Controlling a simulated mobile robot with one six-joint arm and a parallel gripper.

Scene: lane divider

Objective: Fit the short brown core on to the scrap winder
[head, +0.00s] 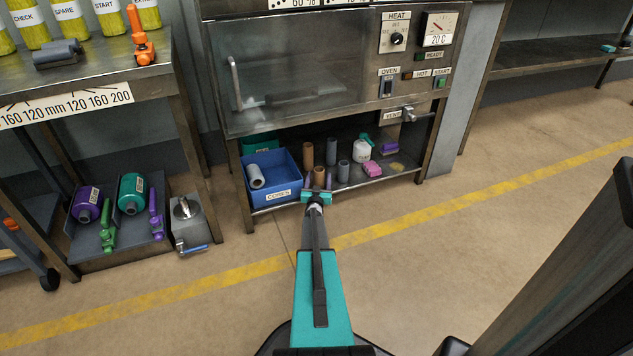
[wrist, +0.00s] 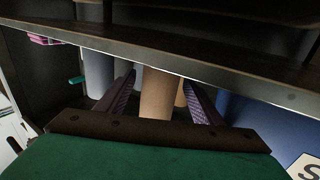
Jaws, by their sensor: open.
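My gripper (head: 318,181) is open at the front edge of the low shelf under the oven. A short brown core (head: 319,174) stands between its two purple fingers. In the wrist view the brown core (wrist: 158,98) is upright between the fingers, with a visible gap on each side. A grey box with a short upright spindle and a blue handle (head: 188,220) stands on the floor at the left. It may be the scrap winder, but no label on it is readable.
Taller brown cores (head: 309,155) and grey cores (head: 343,171) stand close behind. A blue bin (head: 286,166) with a grey core is left of my gripper. The shelf edge (wrist: 200,72) crosses the wrist view.

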